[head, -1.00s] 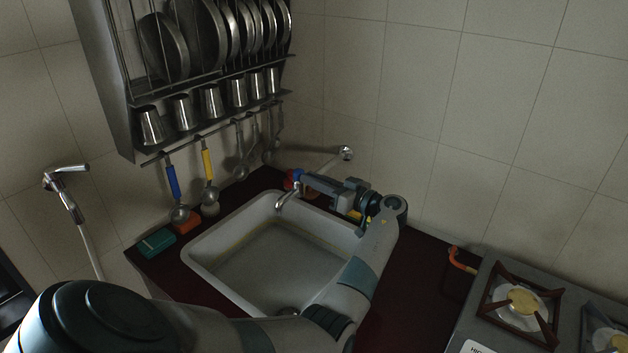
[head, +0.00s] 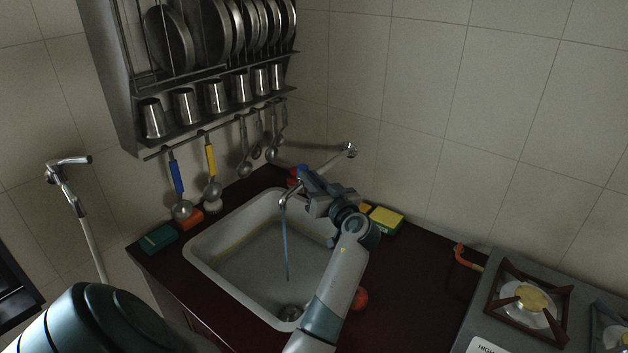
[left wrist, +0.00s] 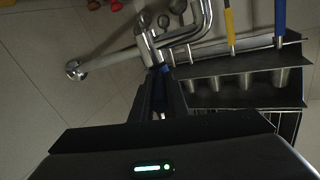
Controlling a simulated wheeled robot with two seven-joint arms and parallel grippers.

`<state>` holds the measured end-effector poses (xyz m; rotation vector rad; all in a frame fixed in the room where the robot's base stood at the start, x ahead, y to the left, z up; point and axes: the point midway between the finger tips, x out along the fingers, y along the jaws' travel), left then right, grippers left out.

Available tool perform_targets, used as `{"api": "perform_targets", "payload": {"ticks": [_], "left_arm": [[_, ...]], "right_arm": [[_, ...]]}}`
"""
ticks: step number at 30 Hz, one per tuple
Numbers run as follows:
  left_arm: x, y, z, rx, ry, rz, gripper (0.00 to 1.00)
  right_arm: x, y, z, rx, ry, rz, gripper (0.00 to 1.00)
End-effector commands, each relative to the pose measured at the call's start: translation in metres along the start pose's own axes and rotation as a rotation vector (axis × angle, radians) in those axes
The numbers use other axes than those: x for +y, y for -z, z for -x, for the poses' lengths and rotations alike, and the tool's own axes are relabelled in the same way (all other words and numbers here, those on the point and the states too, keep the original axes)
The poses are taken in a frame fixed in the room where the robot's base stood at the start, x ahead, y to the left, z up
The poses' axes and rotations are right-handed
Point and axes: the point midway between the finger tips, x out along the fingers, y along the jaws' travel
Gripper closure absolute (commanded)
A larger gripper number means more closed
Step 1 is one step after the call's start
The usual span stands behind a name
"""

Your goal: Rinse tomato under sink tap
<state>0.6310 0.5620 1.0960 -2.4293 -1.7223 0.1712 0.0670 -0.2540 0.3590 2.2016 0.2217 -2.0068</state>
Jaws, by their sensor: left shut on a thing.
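The tomato (head: 360,298) is a round red thing on the dark counter to the right of the sink, partly hidden behind my left arm. The metal tap (head: 325,168) reaches out from the wall over the sink (head: 208,268), and a thin stream of water (head: 286,245) falls from its spout into the basin. My left gripper (head: 306,182) is at the tap, shut on what looks like its blue-marked handle. In the left wrist view the fingers (left wrist: 161,75) close around a blue part beside the tap pipe (left wrist: 120,57). My right gripper is out of view.
A yellow-green sponge (head: 386,220) lies behind the sink's right side. A stove (head: 530,300) stands at the right. A teal block (head: 158,239) and an orange block (head: 190,218) lie left of the sink. A rack (head: 125,100) with plates, cups and ladles hangs above.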

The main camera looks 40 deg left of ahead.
Motion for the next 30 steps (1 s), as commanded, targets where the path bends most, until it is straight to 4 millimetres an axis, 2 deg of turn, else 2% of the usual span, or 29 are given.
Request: {"api": "perform_targets", "payload": {"ticks": [11,12,14,30], "left_arm": [[-0.0019,0.0006,0.0002,0.008,-0.023,-0.001,1.00],[-0.0019,0.0007,0.0002,0.008,-0.023,-0.001,0.79],[-0.0018,0.0006,0.0002,0.008,-0.023,-0.001,0.67],[-0.0011,-0.0007,-0.0019,0.007,-0.024,0.001,0.67]], "right_arm": [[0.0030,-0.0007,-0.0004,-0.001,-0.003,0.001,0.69],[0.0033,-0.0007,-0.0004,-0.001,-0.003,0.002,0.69],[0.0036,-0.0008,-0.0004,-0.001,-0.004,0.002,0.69],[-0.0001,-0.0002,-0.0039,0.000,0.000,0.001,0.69]]}}
